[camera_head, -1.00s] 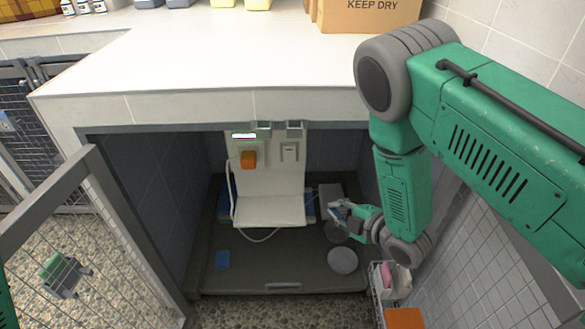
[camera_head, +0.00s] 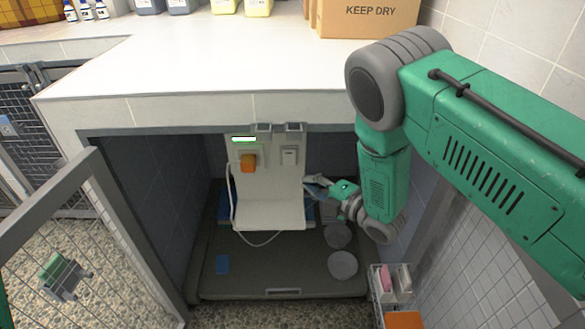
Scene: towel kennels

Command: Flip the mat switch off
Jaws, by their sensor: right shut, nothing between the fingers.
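A pale panel stands at the back of the open kennel. I cannot tell the switch's position.
The open mesh gate (camera_head: 96,215) stands at the left. The white counter (camera_head: 220,65) overhangs the kennel. Two grey round bowls (camera_head: 342,265) and a blue item (camera_head: 222,265) are on the kennel floor. A wire caddy (camera_head: 378,289) hangs at the lower right.

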